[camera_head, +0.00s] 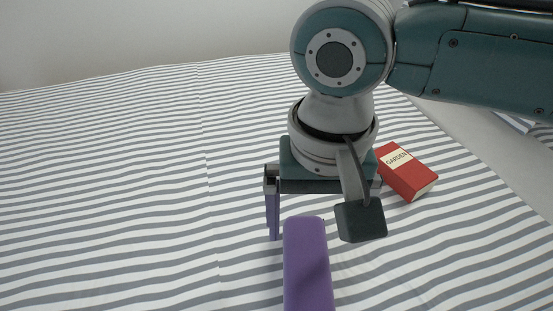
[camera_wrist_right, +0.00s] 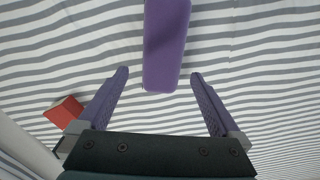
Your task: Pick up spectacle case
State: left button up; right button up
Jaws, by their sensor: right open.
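The spectacle case is a long purple box (camera_head: 307,265) lying on the striped bed cover, cut off by the bottom edge of the head view. In the right wrist view the case (camera_wrist_right: 166,45) runs up out of the top of the picture, its near end just past the fingertips. My right gripper (camera_head: 300,225) is open and empty, above the end of the case. In the wrist view the fingers of the right gripper (camera_wrist_right: 159,73) stand apart, one on each side of the line of the case, not touching it. My left gripper is out of view.
The cover to the left is clear.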

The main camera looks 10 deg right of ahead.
aim_at(307, 250)
pick_arm(q)
notch_tip(307, 250, down, 4)
jog(key=b, duration=0.3)
jog(key=shift+d+r, duration=0.1)
jog(key=shift+r, duration=0.1)
pick_arm(e)
jog(key=f, duration=0.6)
jog(key=shift+s+a, duration=0.2)
jog(key=shift+a, duration=0.05)
pick_arm(q)
jog(key=shift+r, duration=0.1)
pick_arm(e)
jog(key=shift+r, duration=0.1)
jog(key=c, duration=1.2)
jog(key=shift+c, duration=0.6)
jog(key=shift+r, duration=0.1)
